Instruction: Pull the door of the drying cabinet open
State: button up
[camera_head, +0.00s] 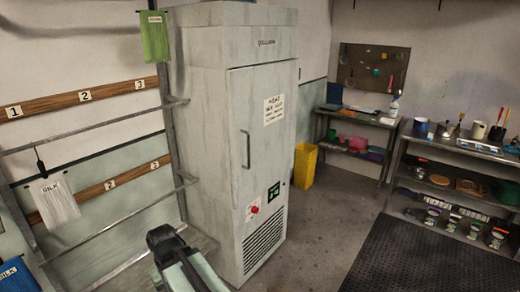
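The drying cabinet (205,110) is a tall, pale, worn metal cabinet in the middle of the view. Its door (262,175) faces right of centre and looks shut. A vertical bar handle (246,150) sits near the door's left edge. A paper note hangs on the upper door. A red knob and a dark green panel show low on the front, above a slatted vent. Part of my arm shows at the bottom, in front of the cabinet's lower left and apart from the handle.
A wall rack with rails (90,145) and hanging cloths stands left of the cabinet. A yellow bin (305,166) stands just to its right, further back. Shelves with cups, pots and jars line the right. Bare floor (330,220) and a black mat (430,260) lie before the cabinet.

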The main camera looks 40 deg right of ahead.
aim_at(262, 100)
jog(key=z, duration=0.05)
jog(key=i, duration=1)
